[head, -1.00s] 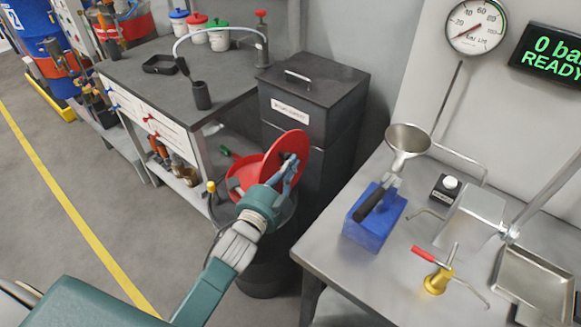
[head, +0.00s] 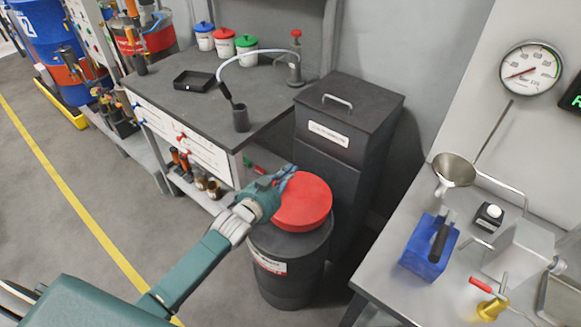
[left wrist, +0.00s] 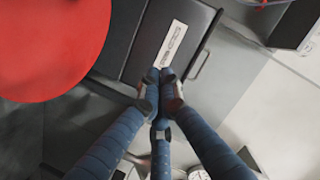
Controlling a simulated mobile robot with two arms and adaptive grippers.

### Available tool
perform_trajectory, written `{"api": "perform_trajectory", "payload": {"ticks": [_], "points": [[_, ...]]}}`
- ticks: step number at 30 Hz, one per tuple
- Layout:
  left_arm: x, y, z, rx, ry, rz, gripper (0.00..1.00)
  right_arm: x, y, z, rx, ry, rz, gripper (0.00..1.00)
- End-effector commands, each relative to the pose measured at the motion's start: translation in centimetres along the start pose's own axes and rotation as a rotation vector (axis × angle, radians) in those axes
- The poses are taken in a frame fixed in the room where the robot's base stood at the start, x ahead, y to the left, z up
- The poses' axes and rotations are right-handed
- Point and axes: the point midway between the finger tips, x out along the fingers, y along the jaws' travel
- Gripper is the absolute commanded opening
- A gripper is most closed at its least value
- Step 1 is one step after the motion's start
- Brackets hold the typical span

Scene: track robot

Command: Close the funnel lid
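The red funnel lid (head: 306,200) lies flat over the top of the black drum (head: 290,265) and covers the funnel's opening. The lid also shows as a red disc at the upper left of the left wrist view (left wrist: 48,45). My left gripper (head: 288,176) is at the lid's upper left edge in the head view. In the left wrist view its fingertips (left wrist: 160,76) come together with nothing between them, apart from the lid in the picture. My right gripper is not in view.
A dark waste bin (head: 345,130) with a handle stands close behind the drum. A workbench (head: 200,110) is at the left.

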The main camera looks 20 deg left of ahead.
Motion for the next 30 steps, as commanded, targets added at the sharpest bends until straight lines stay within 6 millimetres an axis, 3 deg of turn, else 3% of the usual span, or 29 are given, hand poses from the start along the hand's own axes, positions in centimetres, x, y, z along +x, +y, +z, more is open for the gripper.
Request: {"api": "perform_trajectory", "payload": {"ticks": [7, 15, 21, 30], "points": [[1.1, 0.1, 4.6, -0.216, -0.002, 0.056, 0.00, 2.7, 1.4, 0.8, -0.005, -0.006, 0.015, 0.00], [2.2, 0.1, 8.8, -0.425, -0.002, 0.107, 0.00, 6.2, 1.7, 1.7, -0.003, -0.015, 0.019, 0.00], [2.6, 0.6, 10.6, -0.490, -0.001, 0.123, 0.00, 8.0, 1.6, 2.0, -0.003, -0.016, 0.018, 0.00], [2.9, 0.8, 11.6, -0.489, 0.001, 0.123, 0.00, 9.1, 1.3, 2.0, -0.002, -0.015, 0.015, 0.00]]}}
